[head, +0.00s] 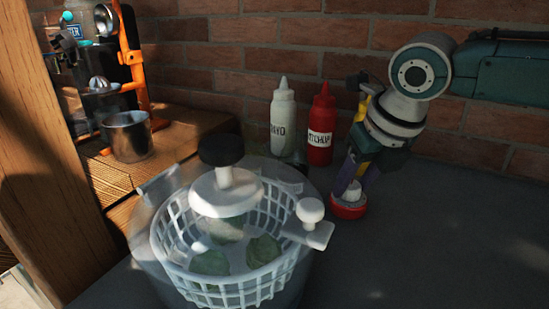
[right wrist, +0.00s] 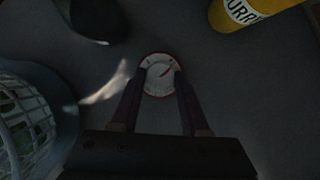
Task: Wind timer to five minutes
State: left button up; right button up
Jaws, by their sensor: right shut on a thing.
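The timer (head: 348,209) is a small round thing with a red base and a white top, standing on the dark tabletop right of the salad spinner. My right gripper (head: 350,185) reaches down on it from above, its fingers at the white top. In the right wrist view the timer (right wrist: 158,75) shows a white face with a red rim and a red pointer mark. There the right gripper's two fingers (right wrist: 158,82) are shut on its knob from both sides. The dial marks are too small to read. My left gripper is not in view.
A clear salad spinner (head: 300,255) with a white basket and green leaves stands close left of the timer. Mayo (head: 283,120) and ketchup (head: 320,130) bottles stand behind, by the brick wall. A yellow bottle (right wrist: 245,12) lies near in the wrist view. The table's right side is clear.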

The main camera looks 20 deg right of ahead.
grip_shut()
